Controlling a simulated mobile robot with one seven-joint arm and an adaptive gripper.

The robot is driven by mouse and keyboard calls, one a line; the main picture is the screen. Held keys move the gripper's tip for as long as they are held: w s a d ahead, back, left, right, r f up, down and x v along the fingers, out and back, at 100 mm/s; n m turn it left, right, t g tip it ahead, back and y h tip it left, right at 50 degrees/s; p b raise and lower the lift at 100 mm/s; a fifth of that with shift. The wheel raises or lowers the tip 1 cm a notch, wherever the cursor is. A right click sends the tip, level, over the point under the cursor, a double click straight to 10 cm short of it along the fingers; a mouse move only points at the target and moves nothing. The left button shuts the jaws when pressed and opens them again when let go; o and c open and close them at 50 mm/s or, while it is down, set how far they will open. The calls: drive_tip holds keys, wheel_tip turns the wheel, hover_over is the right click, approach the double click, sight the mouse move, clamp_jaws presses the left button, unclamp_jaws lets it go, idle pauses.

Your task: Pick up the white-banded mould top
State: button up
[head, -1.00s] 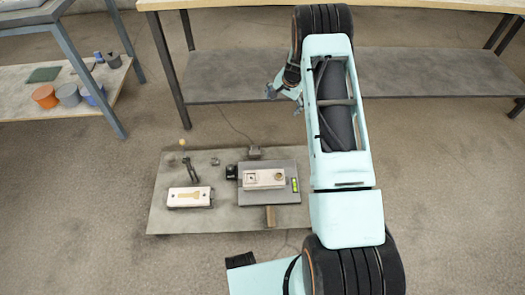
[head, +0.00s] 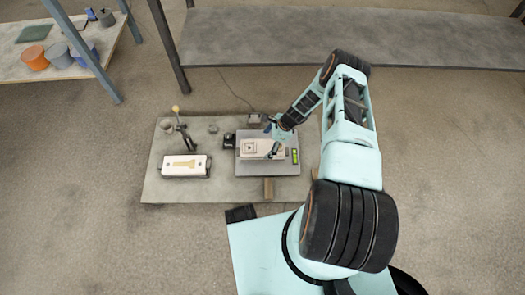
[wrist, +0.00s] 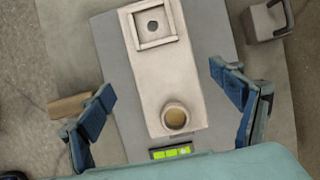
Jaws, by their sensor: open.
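A pale mould block (head: 246,156) lies flat on a grey plate (head: 262,169) in the head view, partly hidden by my gripper. In the wrist view this block (wrist: 162,88) shows a raised square frame with a dark hole at the top end and a round pouring cup at the lower end. I cannot make out a white band on it. My gripper (head: 275,142) is above the block. In the wrist view my gripper (wrist: 160,82) is open and empty, with one blue finger apart on each side of the block. A second pale block (head: 181,161) with a tan, key-shaped mark lies to the left.
A green level (head: 295,156) sits on the plate's right edge. A dark device (head: 229,141) is left of the plate, a small grey box (head: 254,119) behind it, and a wooden block (head: 268,188) in front. A tan-knobbed stand (head: 181,128) rises at the left. Shelving is behind.

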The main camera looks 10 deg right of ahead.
sight(262, 147)
drive_tip(key=b+x, duration=0.1)
drive_tip(key=x, duration=0.1)
drive_tip(key=b+x, duration=0.1)
drive_tip(key=x, duration=0.2)
drive_tip(key=shift+w+f, duration=0.25)
drive_tip(key=shift+f, duration=0.05)
drive_tip(key=shift+c, duration=0.3)
drive_tip(key=shift+r, duration=0.1)
drive_tip(key=c, duration=2.1)
